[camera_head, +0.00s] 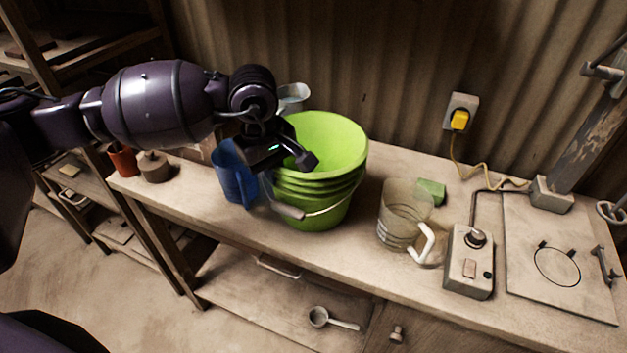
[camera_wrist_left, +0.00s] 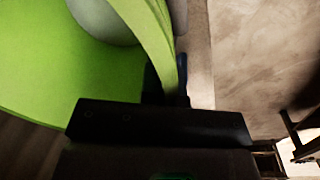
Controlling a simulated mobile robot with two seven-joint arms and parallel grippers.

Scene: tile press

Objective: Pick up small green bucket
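The green bucket (camera_head: 335,140) stands upright on the workbench in the head view. Several rims show below its top, so it looks like a nested stack, with a wire handle and grip hanging at the front. My left gripper (camera_head: 300,158) is at the left side of the top rim. In the left wrist view, the bucket's rim (camera_wrist_left: 160,45) runs between the two dark fingers (camera_wrist_left: 167,88), which sit close together on either side of it. The gripper looks shut on the rim. The lower parts of the fingers are partly hidden. My right gripper is not in view.
A blue jug (camera_head: 231,172) stands close left of the bucket. A clear measuring jug (camera_head: 399,215) with a white handle and a green sponge (camera_head: 432,191) are to the right. A control box (camera_head: 468,262) lies further right. A corrugated wall (camera_head: 400,60) is behind.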

